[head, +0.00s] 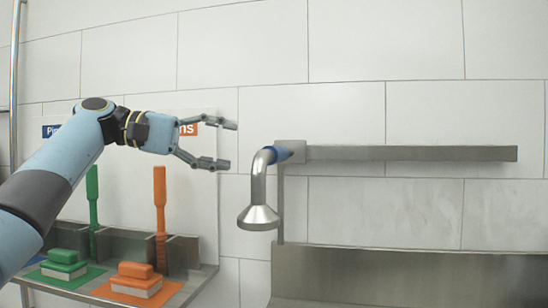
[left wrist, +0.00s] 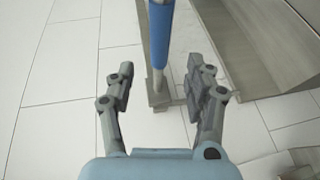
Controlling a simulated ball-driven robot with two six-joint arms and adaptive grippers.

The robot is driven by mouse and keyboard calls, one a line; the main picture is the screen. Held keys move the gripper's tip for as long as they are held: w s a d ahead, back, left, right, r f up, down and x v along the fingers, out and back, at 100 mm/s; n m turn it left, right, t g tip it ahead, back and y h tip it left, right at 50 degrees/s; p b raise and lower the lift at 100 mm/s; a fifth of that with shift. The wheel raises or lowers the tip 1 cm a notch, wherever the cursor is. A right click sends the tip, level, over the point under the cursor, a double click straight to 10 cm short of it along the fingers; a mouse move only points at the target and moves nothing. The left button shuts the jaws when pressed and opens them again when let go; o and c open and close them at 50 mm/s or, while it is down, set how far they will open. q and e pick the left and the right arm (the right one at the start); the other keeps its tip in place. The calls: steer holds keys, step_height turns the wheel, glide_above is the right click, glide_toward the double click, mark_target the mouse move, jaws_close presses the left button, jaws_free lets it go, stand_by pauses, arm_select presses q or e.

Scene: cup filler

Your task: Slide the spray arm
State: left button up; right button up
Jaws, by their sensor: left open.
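The spray arm (head: 258,190) is a bent metal pipe with a flared head pointing down. It hangs at the left end of a horizontal metal rail (head: 420,153) on the wall. A blue sleeve (head: 281,154) sits where the pipe meets the rail block; it also shows in the left wrist view (left wrist: 160,35), upright between and beyond the fingers. My left gripper (head: 227,145) is open and empty, left of the spray arm and apart from it, its fingers pointing right toward the blue sleeve. My right gripper is not in view.
A metal shelf (head: 205,275) at lower left holds green (head: 64,262) and orange (head: 136,277) blocks and upright green (head: 93,200) and orange (head: 160,205) handled tools. A metal basin or panel (head: 410,275) stands below the rail. The wall between them is clear.

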arm_select(q)
steer(key=p+x, duration=0.1)
steer(key=x, duration=0.8)
steer(key=shift+d+p, duration=0.1)
steer(key=shift+p, duration=0.25)
steer(key=shift+w+d+f, duration=0.1)
steer(key=shift+d+f, duration=0.1)
steer(key=shift+d, duration=0.3)
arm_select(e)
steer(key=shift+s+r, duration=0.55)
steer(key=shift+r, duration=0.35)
arm_select(q)
steer(key=c, duration=0.4)
jaws_close()
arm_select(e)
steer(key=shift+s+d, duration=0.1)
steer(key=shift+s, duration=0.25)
